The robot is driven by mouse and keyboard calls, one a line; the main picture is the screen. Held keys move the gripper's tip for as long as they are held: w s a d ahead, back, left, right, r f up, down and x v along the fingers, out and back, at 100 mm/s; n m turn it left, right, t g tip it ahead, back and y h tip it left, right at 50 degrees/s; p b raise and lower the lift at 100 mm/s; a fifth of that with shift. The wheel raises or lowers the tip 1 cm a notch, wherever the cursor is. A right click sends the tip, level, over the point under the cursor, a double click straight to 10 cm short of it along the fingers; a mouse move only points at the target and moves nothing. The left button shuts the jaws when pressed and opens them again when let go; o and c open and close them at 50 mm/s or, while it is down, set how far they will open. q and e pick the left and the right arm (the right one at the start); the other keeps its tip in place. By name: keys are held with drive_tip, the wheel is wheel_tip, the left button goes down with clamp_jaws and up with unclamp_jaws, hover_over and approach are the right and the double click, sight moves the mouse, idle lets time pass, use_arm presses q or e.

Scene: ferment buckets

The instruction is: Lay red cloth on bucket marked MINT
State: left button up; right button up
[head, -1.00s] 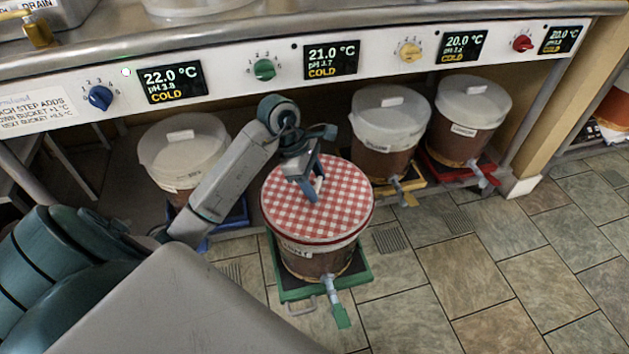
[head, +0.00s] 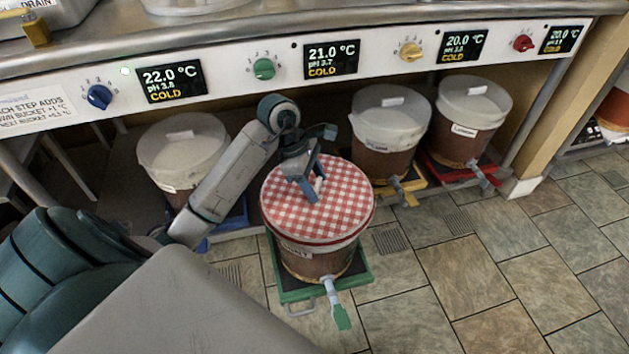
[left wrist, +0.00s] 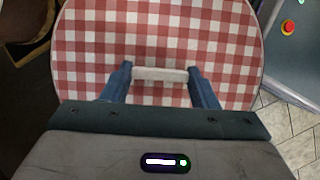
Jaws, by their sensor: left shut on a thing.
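The red and white checked cloth (head: 345,190) lies flat over the top of the front bucket (head: 318,266), reaching its rim all round as far as I can see. The label on this bucket is partly readable and ends in "NT". My left gripper (head: 315,190) is over the middle of the cloth, shut on a small white handle there. In the left wrist view, the white handle (left wrist: 160,74) lies between the two blue fingers, with the checked cloth (left wrist: 160,30) spread beneath. Whether the handle belongs to the cloth or a lid under it, I cannot tell. My right gripper is out of view.
The front bucket stands on a green tray (head: 296,294), its tap pointing forward. White-lidded buckets stand under the counter: one at left (head: 183,150), two at right (head: 390,115) (head: 470,105). The control panel (head: 225,75) runs above. Tiled floor (head: 480,270) at right is clear.

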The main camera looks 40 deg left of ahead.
use_arm(q)
drive_tip(key=shift+f+b, duration=0.1)
drive_tip(key=shift+b, duration=0.25)
idle(0.5)
drive_tip(key=o, duration=1.5)
drive_tip(key=shift+o, duration=0.2)
wheel_tip(320, 180, up, 7)
drive_tip(key=p, duration=0.3)
drive_tip(key=shift+p, duration=0.4)
